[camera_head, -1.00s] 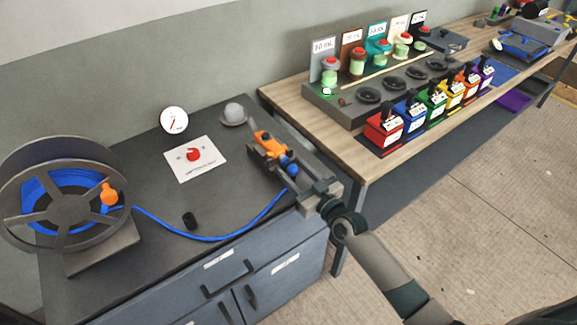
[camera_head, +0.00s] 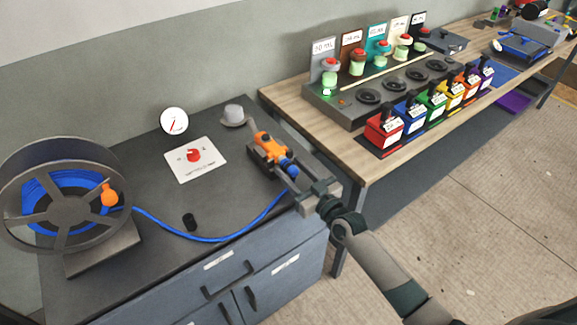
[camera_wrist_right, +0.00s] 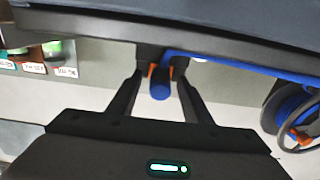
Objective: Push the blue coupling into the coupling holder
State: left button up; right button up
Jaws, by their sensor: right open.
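The blue coupling (camera_head: 291,170) is at the near end of the orange coupling holder (camera_head: 268,148) on the dark bench, with the blue hose running from it. The two look in line and touching; I cannot tell how deep the coupling sits. My right gripper (camera_head: 289,163) is open, its fingers reaching toward the holder on either side of the coupling. In the right wrist view, the coupling (camera_wrist_right: 160,90) shows between the spread fingers (camera_wrist_right: 161,80), with a gap on each side and orange parts behind it. My left gripper is not in view.
A hose reel (camera_head: 70,208) stands at the bench's left. A wooden table (camera_head: 345,165) with coloured containers stands to the right.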

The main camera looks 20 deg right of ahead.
aim_at(296, 174)
dwell(0.6)
grip_shut()
jog(key=shift+s, duration=0.15)
jog(key=shift+p+v, duration=0.95)
jog(key=shift+v, duration=1.9)
